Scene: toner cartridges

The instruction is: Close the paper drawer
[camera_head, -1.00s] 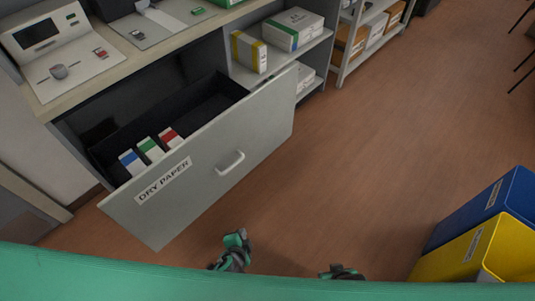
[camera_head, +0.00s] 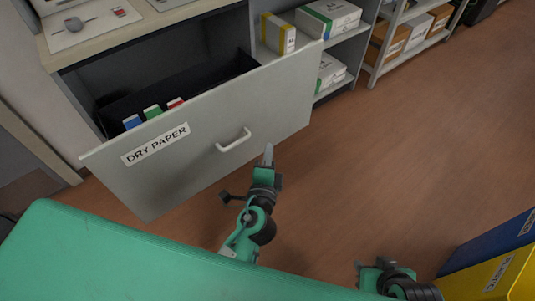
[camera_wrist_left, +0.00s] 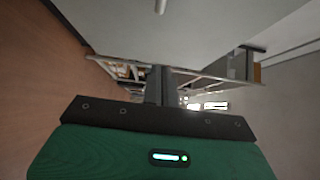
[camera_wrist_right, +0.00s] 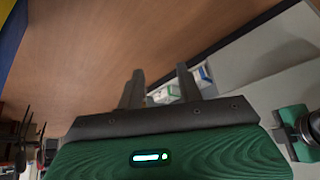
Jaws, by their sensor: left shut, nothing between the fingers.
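The paper drawer (camera_head: 210,140) is pulled out of the counter, its grey front labelled "DRY PAPER", with a white bar handle (camera_head: 234,141). Blue, green and red-topped packs (camera_head: 153,111) stand inside behind the front. My left gripper (camera_head: 268,152) is shut and empty, just right of and below the handle, apart from it in the picture. In the left wrist view its fingers (camera_wrist_left: 160,88) are together, with the drawer front (camera_wrist_left: 200,25) and part of the handle (camera_wrist_left: 160,6) above. My right gripper's fingers (camera_wrist_right: 162,85) are apart and empty over the floor in the right wrist view.
Open shelves with a yellow-striped box (camera_head: 278,34) and white boxes (camera_head: 328,18) are right of the drawer. Blue (camera_head: 490,245) and yellow (camera_head: 495,278) bins stand at lower right. The floor (camera_head: 400,150) between is clear.

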